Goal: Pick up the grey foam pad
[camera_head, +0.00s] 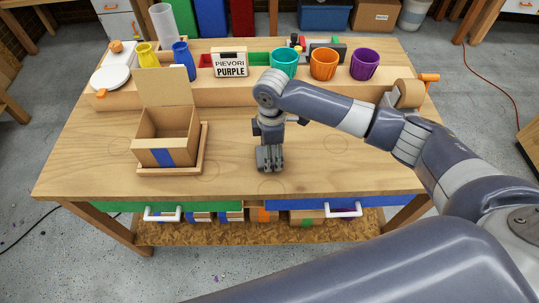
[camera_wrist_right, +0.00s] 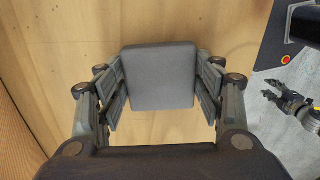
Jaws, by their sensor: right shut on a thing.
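The grey foam pad (camera_wrist_right: 160,77) is a square dark grey block with rounded corners. In the right wrist view it sits between the two fingers of my right gripper (camera_wrist_right: 163,90), which is shut on it from both sides. In the head view my right gripper (camera_head: 269,158) points down over the front middle of the wooden table (camera_head: 330,170); the pad is mostly hidden there by the gripper. I cannot tell whether the pad touches the tabletop. A small dark gripper (camera_wrist_right: 285,102), apparently my left, shows at the right of the wrist view; its opening is unclear.
An open cardboard box (camera_head: 166,134) in a wooden tray stands left of the gripper. Behind are a yellow jug (camera_head: 147,56), a blue jug (camera_head: 184,60), a PURPLE sign (camera_head: 230,63) and teal, orange and purple cups (camera_head: 365,64). The table's front middle is clear.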

